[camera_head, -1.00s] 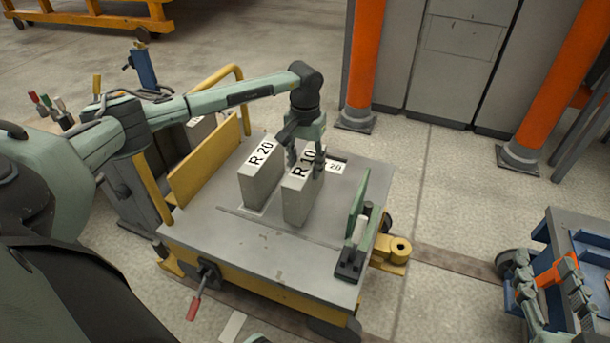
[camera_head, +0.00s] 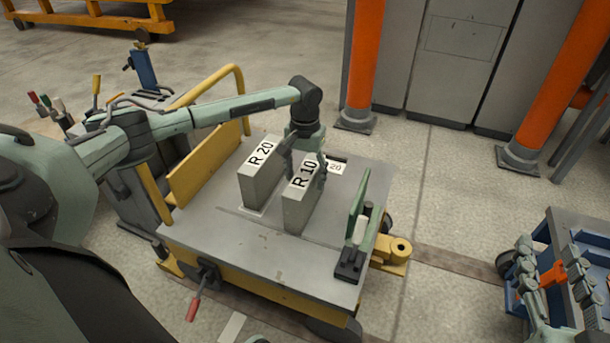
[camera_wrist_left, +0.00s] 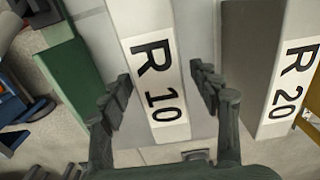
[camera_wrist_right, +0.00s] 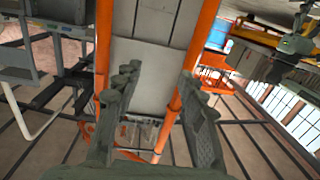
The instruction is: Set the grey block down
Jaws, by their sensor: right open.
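The grey block labelled R 10 (camera_head: 298,210) stands upright on the grey cart top (camera_head: 270,265). Its label also shows in the left wrist view (camera_wrist_left: 157,80). My left gripper (camera_head: 305,168) is at the block's top end, with one finger on each side. In the left wrist view its fingers (camera_wrist_left: 163,92) are spread, with a gap on the R 20 side; whether the other finger touches the block is unclear. My right gripper (camera_head: 552,262) is at the lower right, away from the cart. In the right wrist view its fingers (camera_wrist_right: 155,90) are spread and empty.
A second grey block, R 20 (camera_head: 260,188), stands close left of R 10. Another "20" label (camera_head: 335,167) shows behind R 10. A green upright plate (camera_head: 357,210) stands at the cart's right, a yellow panel (camera_head: 205,165) at its left. The front of the top is clear.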

